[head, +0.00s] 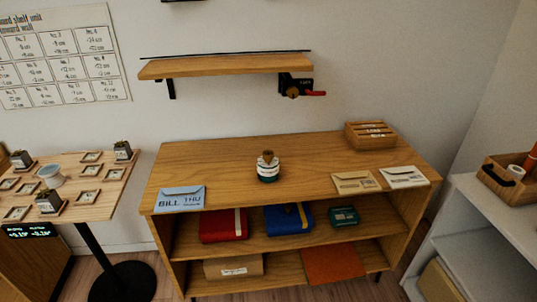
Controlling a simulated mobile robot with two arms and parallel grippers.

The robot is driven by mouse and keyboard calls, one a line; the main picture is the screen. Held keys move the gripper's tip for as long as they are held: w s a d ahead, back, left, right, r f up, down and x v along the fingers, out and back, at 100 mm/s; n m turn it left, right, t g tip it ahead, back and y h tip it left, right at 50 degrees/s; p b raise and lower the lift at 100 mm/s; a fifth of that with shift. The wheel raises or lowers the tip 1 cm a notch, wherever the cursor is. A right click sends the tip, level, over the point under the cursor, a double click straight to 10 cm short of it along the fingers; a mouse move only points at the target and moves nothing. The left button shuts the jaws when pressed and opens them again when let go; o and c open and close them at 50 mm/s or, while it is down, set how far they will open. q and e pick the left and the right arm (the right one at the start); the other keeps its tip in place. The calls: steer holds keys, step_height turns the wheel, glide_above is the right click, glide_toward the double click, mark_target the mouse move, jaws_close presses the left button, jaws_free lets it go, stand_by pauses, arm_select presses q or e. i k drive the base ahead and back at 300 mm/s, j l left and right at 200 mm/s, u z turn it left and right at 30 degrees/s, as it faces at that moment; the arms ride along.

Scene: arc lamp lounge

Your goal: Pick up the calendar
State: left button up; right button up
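No thing in view is plainly marked as a calendar. The closest in look is a cream sheet (62,58) with a printed grid, flat on the wall at the upper left; its small text is too blurred to read fully. A blue envelope (180,199) reading "BILL THU" lies on the front left of the wooden shelf unit's top (230,165). Neither of my grippers is in view.
A jar (268,167) and a slatted wooden box (371,136) stand on the unit, with two envelopes (354,182) (404,177) at right. A wall shelf (225,67) hangs above. A small table (100,205) stands left, a grey shelf (500,215) right.

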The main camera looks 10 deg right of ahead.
mark_target(267, 173)
steer(key=i+l, duration=0.2)
steer(key=i, duration=0.15)
steer(key=i+l, duration=0.2)
steer(key=i, duration=0.2)
steer(key=i+l, duration=0.2)
steer(key=i, duration=0.15)
